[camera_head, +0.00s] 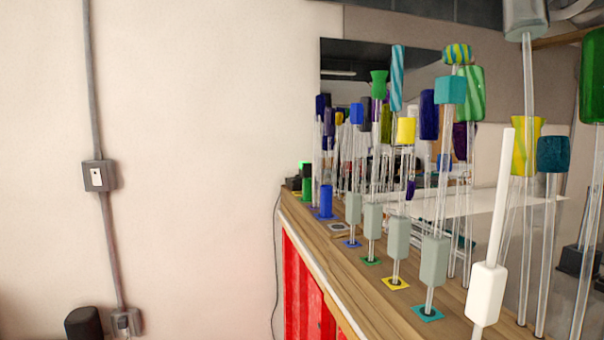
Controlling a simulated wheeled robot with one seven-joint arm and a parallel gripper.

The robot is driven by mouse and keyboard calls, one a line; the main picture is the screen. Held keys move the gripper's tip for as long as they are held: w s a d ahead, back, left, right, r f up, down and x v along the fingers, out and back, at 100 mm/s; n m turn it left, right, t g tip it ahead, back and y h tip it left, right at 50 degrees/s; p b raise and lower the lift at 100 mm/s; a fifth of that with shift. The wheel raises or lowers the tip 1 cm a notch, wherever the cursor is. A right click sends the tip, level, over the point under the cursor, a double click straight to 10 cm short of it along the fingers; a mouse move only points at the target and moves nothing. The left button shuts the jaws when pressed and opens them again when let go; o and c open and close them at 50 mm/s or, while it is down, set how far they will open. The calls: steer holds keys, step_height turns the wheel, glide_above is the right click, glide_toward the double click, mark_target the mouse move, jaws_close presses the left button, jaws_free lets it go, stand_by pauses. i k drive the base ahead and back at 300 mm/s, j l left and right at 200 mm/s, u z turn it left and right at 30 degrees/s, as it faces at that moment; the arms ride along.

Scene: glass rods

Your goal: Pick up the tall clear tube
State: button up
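Several tall clear tubes stand upright along the right of the wooden counter, many with coloured blocks at their tops. The tallest clear tube (529,85) is at the upper right, with a translucent grey block (525,18) at its top. Another clear tube (558,240) stands nearby under a teal block (553,154). Which tube is the task's own I cannot tell. My gripper is not in this view.
The wooden counter (375,305) has a red front (302,290). Grey-green blocks (433,262) on rods line its near edge over coloured squares. A white block (486,295) with a white rod stands in front.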

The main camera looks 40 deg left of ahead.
mark_target(316, 120)
steer(key=i+j+u, duration=0.1)
steer(key=j+u, duration=0.25)
steer(key=i+j+u, duration=0.15)
steer(key=u, duration=0.2)
